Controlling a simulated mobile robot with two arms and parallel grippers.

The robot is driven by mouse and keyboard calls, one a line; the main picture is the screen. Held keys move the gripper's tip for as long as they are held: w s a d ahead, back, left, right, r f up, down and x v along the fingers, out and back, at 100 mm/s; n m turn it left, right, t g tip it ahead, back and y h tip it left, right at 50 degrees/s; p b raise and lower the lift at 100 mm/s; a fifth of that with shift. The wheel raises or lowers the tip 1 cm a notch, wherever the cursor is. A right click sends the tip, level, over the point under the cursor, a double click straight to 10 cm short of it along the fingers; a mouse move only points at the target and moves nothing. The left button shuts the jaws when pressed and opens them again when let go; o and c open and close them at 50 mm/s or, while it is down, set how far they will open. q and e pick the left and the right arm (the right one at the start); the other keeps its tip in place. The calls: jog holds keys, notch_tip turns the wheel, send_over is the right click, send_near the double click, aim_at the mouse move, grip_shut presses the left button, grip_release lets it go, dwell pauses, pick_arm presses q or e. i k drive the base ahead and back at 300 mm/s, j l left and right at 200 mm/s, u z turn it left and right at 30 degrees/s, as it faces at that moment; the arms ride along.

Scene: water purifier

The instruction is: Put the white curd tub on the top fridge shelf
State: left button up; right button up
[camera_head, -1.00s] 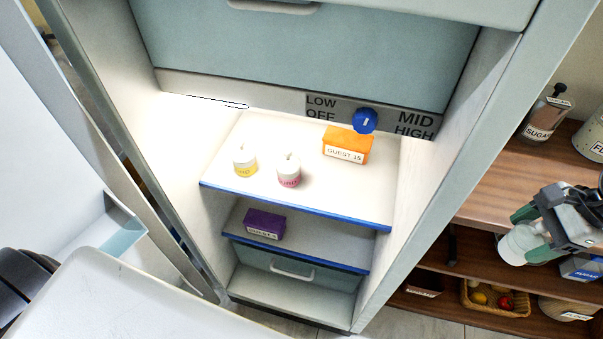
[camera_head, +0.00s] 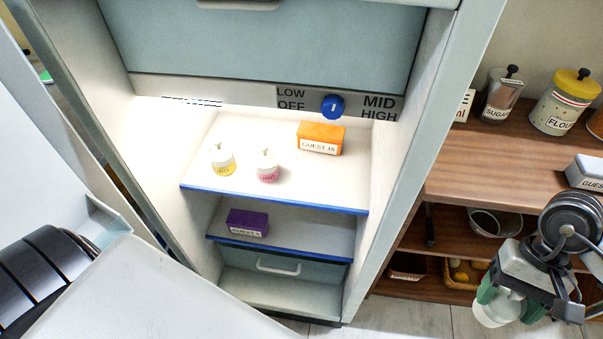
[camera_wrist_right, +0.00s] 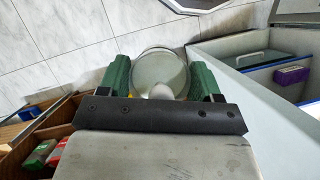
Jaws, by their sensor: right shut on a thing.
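My right gripper (camera_head: 510,298) is shut on a white tub (camera_head: 491,313) at the lower right, outside the fridge and in front of the wooden shelves. In the right wrist view the tub (camera_wrist_right: 150,62) sits between the green fingers; its label cannot be read. The top fridge shelf (camera_head: 290,191) has a blue front edge. The shelf's front right part is bare. My left gripper is not in view.
A purple box (camera_head: 247,222) lies on the lower fridge shelf. The fridge's right side wall (camera_head: 400,180) stands between the held tub and the shelves. A blue dial (camera_head: 333,106) is at the back. A flour jar (camera_head: 564,103) and a sugar jar (camera_head: 499,95) stand on the wooden counter.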

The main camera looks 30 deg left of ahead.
aim_at(311, 183)
jog(key=k+l+z, duration=0.1)
jog(key=k, duration=0.15)
jog(key=k+u, duration=0.15)
jog(key=u, duration=1.1)
